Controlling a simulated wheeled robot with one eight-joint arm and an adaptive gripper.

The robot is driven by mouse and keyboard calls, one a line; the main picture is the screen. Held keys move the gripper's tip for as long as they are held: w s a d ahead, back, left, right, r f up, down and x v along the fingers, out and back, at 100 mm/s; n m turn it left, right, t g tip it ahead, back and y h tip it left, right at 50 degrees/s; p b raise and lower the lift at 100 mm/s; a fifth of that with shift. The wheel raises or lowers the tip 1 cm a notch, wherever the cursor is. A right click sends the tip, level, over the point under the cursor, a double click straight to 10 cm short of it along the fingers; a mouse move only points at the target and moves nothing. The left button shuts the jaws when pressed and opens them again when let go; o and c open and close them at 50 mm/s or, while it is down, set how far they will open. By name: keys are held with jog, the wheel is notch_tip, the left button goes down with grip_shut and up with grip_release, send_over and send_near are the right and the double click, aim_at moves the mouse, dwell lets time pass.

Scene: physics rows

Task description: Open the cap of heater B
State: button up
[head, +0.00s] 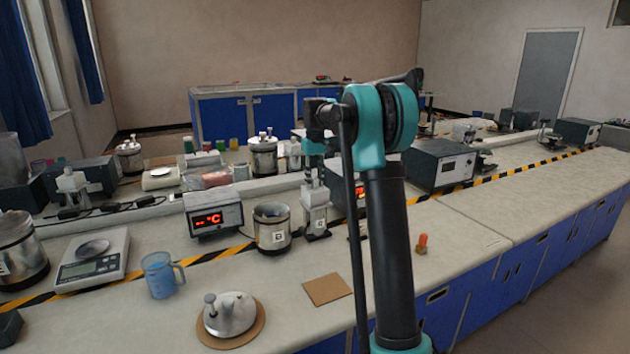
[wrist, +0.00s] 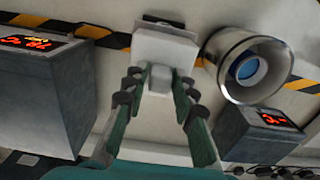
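No label clearly reading B is legible, so I cannot tell which vessel is heater B. An open metal cylinder (head: 272,228) with a small label stands on the bench; its open mouth with a blue inside shows in the wrist view (wrist: 248,68). A metal lid with a knob (head: 230,314) lies on a round brown mat (head: 258,333). A white upright device (head: 315,208) stands right of the cylinder. My gripper (head: 313,152) is above this device. In the wrist view, my gripper (wrist: 160,80) is open, its fingers on either side of the device's white top (wrist: 165,47).
Red-display controllers stand left (head: 213,216) and behind the arm (head: 361,190). A scale (head: 92,258), blue beaker (head: 160,275), square brown pad (head: 327,289) and orange-topped item (head: 422,243) are on the bench. Capped metal vessels stand at left (head: 18,250) and behind (head: 263,157).

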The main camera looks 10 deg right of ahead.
grip_shut()
jog(key=shift+w+r, duration=0.15)
jog(key=shift+w, duration=0.05)
jog(key=shift+w+a+r, duration=0.25)
jog(key=shift+w, duration=0.35)
jog(key=shift+w+a+r, duration=0.2)
jog(key=shift+w, duration=0.4)
jog(key=w+a+f, duration=0.3)
jog(key=w+f, duration=0.1)
jog(key=w, duration=0.5)
jog(key=shift+w+f, duration=0.3)
jog(key=shift+f, duration=0.1)
jog(key=shift+a+f, duration=0.1)
